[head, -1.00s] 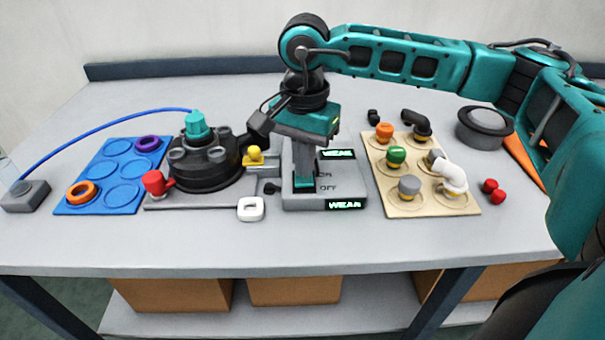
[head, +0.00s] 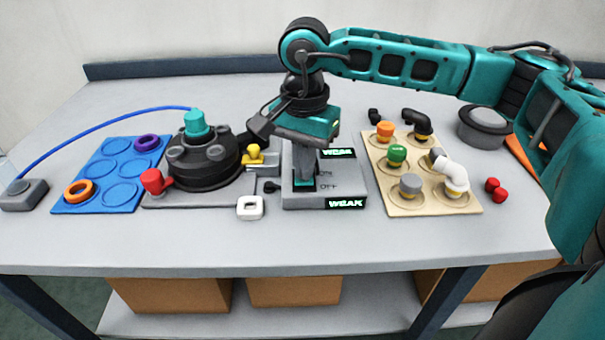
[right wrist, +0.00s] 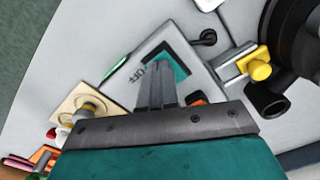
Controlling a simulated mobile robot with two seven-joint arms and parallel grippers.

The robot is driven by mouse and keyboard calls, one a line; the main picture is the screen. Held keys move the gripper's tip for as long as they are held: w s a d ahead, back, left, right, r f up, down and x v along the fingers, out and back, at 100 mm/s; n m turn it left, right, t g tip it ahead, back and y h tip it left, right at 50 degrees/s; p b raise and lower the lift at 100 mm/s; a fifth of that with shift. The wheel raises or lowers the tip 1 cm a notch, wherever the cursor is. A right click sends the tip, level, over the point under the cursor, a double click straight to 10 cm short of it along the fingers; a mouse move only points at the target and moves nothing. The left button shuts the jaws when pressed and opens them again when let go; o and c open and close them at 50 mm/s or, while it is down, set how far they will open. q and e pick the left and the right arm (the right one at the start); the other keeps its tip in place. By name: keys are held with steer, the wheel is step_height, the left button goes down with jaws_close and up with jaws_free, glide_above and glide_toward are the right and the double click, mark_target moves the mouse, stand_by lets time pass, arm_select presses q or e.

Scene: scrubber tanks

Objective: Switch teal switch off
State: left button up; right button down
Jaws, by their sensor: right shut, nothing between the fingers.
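The teal switch (head: 299,187) is set in a grey box (head: 345,189) with ON and OFF lettering and lit green labels at top and bottom. In the right wrist view it shows as a teal patch (right wrist: 181,68) just past my fingertips, next to the OFF lettering. My right gripper (head: 305,178) is shut and empty, pointing down at the switch and partly covering it. In the right wrist view the shut fingers (right wrist: 156,90) reach toward the teal patch; I cannot tell whether they touch it. My left gripper is not in view.
Left of the box stand a black tank (head: 205,166) with a teal cap, a yellow knob (head: 254,155), a white square ring (head: 250,208) and a blue tray (head: 72,207). Right is a beige board (head: 428,209) with fittings. The front table strip is clear.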

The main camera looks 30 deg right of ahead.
steer(key=shift+f+b, duration=0.4)
steer(key=shift+f, duration=0.1)
steer(key=shift+r, duration=0.1)
steer(key=shift+r+p, duration=2.3)
steer(key=shift+r, duration=1.2)
steer(key=shift+s+f, duration=0.1)
steer(key=shift+s, duration=0.05)
